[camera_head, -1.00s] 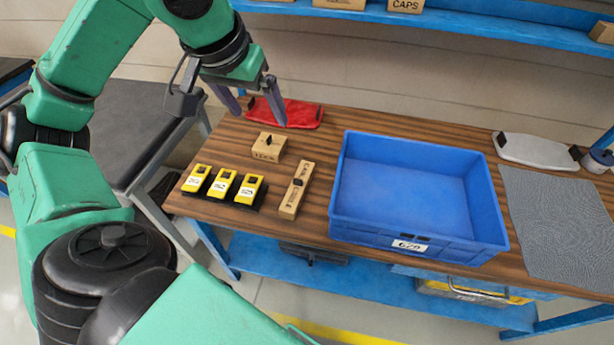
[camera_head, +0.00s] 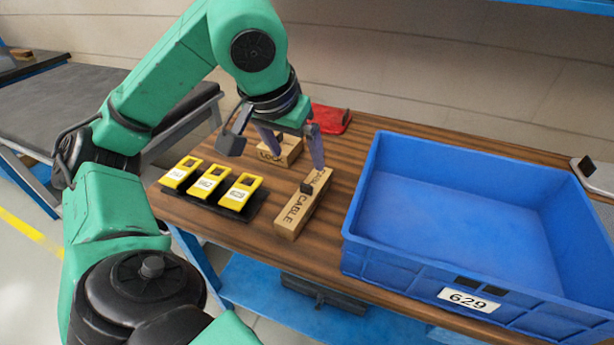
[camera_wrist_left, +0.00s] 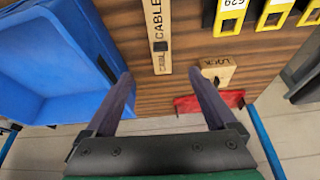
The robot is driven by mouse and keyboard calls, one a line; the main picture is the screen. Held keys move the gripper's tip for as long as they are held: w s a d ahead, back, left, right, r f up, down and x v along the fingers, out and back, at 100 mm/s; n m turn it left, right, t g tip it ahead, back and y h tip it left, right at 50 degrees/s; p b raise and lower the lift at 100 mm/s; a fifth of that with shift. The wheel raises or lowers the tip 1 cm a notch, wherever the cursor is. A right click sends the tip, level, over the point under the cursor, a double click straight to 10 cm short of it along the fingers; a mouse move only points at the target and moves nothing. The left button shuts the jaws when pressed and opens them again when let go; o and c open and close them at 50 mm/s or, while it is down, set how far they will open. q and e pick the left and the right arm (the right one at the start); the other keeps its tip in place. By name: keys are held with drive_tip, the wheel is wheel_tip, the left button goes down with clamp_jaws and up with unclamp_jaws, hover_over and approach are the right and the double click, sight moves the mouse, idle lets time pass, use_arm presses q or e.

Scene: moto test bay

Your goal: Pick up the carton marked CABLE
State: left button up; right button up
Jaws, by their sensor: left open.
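The long brown carton marked CABLE (camera_head: 301,207) lies on the wooden bench between the yellow devices and the blue crate. It also shows in the left wrist view (camera_wrist_left: 155,25), at the top, ahead of the fingers and roughly between their lines. My left gripper (camera_head: 295,158) is open and empty, over the bench near the far end of the carton. In the left wrist view its two fingers (camera_wrist_left: 163,82) are spread wide, with bare bench between them. My right gripper is not in view.
A blue crate (camera_head: 468,293) marked 629 stands right of the carton. Several yellow devices (camera_head: 209,182) sit on a black holder at left. A smaller LOCK carton (camera_head: 290,150) lies behind the left gripper. A red item (camera_head: 333,117) lies at the back.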

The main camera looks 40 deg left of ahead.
sight(306, 187)
use_arm(q)
drive_tip(key=x, duration=0.1)
drive_tip(key=b+x, duration=0.1)
drive_tip(key=x, duration=0.1)
drive_tip(key=s+b+x, duration=0.1)
drive_tip(key=x, duration=0.1)
drive_tip(key=shift+w+f, duration=0.1)
drive_tip(key=shift+f, duration=0.25)
drive_tip(key=b+x, duration=0.2)
drive_tip(key=x, duration=0.3)
drive_tip(key=shift+w, duration=0.2)
drive_tip(key=b+x, duration=0.1)
drive_tip(key=x, duration=0.4)
drive_tip(key=shift+w+a+f, duration=0.15)
drive_tip(key=shift+w+f, duration=0.1)
drive_tip(key=shift+r, duration=0.1)
clamp_jaws()
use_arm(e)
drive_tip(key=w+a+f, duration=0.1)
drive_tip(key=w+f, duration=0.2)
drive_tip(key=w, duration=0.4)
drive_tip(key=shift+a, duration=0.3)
